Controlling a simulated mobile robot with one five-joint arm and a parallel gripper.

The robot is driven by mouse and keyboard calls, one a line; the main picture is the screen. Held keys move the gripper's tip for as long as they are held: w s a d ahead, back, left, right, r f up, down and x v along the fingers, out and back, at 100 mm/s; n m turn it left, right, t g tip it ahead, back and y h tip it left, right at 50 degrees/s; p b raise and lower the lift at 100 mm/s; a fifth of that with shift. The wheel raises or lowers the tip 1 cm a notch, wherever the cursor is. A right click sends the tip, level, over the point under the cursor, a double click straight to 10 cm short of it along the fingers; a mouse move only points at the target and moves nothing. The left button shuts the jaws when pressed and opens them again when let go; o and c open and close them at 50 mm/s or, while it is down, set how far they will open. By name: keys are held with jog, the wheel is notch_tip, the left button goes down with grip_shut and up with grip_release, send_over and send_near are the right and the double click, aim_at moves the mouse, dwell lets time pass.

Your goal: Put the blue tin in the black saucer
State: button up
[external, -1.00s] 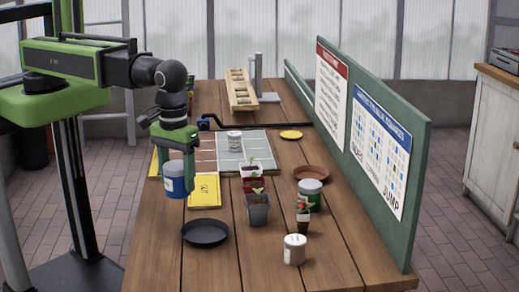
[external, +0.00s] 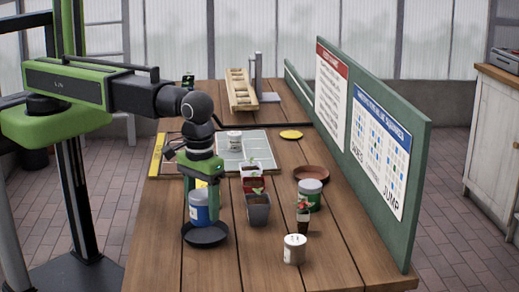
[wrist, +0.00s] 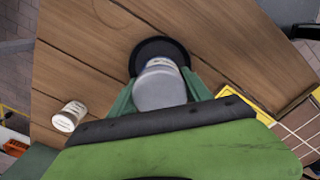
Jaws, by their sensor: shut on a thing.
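The blue tin (external: 198,207) with a pale label is between the fingers of my gripper (external: 203,204), which is shut on it. The tin is upright, over the black saucer (external: 206,238) near the front left of the table. In the external view its lower end overlaps the saucer; I cannot tell whether it touches the saucer's floor. In the wrist view the tin's grey top (wrist: 160,87) covers much of the saucer (wrist: 149,46), and the green fingers flank the tin.
A grey plant pot (external: 258,210) stands right of the saucer. A white tin (external: 294,249), a green tin (external: 310,195), a small potted plant (external: 303,219) and a terracotta saucer (external: 311,174) are farther right. A green board (external: 380,200) edges the table's right side.

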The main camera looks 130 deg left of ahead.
aim_at(204, 220)
jog(key=shift+f+b, duration=2.1)
jog(key=shift+f, duration=0.1)
jog(key=shift+r, duration=0.2)
jog(key=shift+f, duration=0.15)
jog(key=o, duration=1.2)
jog(key=shift+o, duration=0.2)
